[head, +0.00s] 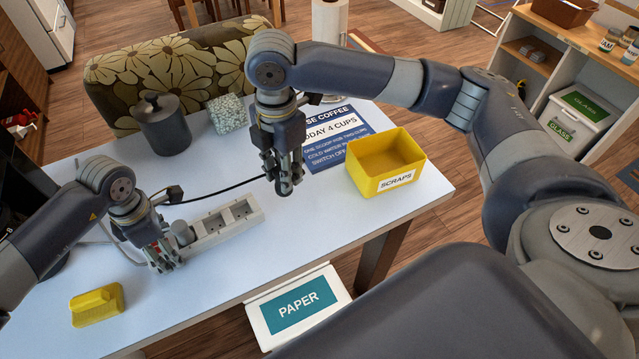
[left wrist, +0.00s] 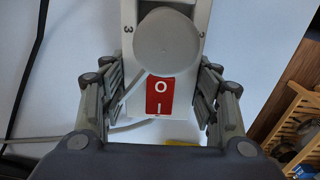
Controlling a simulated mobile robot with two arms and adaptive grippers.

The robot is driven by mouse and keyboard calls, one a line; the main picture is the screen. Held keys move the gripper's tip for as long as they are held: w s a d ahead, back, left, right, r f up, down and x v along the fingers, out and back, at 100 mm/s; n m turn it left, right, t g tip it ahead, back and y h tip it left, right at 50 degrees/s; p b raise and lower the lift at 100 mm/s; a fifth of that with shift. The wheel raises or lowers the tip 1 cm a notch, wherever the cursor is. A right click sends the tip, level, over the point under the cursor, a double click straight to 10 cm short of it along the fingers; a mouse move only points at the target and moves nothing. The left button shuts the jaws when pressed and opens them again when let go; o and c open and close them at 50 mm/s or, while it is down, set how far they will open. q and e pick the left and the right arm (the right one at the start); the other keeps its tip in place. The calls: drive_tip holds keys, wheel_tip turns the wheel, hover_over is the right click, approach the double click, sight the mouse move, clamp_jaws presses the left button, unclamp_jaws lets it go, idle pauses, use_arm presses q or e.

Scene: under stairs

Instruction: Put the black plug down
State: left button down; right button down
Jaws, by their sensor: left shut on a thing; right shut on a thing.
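A white power strip (head: 228,220) lies on the table with two sockets showing empty at its right end. My left gripper (head: 164,258) is shut on its left end. The left wrist view shows the fingers either side of the strip (left wrist: 197,12), by a red switch (left wrist: 160,95) and a round grey plug (left wrist: 167,42). My right gripper (head: 286,183) points down above the table, right of the strip, and is shut on the black plug, which its fingers mostly hide. A black cable (head: 225,188) runs left from it.
A yellow SCRAPS box (head: 412,160) stands right of my right gripper, with a blue sign (head: 335,138) behind. A dark canister (head: 162,125) and speckled block (head: 227,113) stand at the back. A PAPER bin (head: 297,305) is below the front edge.

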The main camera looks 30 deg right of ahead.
drive_tip(key=s+d, duration=0.5)
drive_tip(key=d, duration=0.1)
wheel_tip(320, 180, down, 10)
drive_tip(key=shift+r, duration=0.1)
drive_tip(key=c, duration=1.3)
unclamp_jaws()
wheel_tip(320, 180, up, 12)
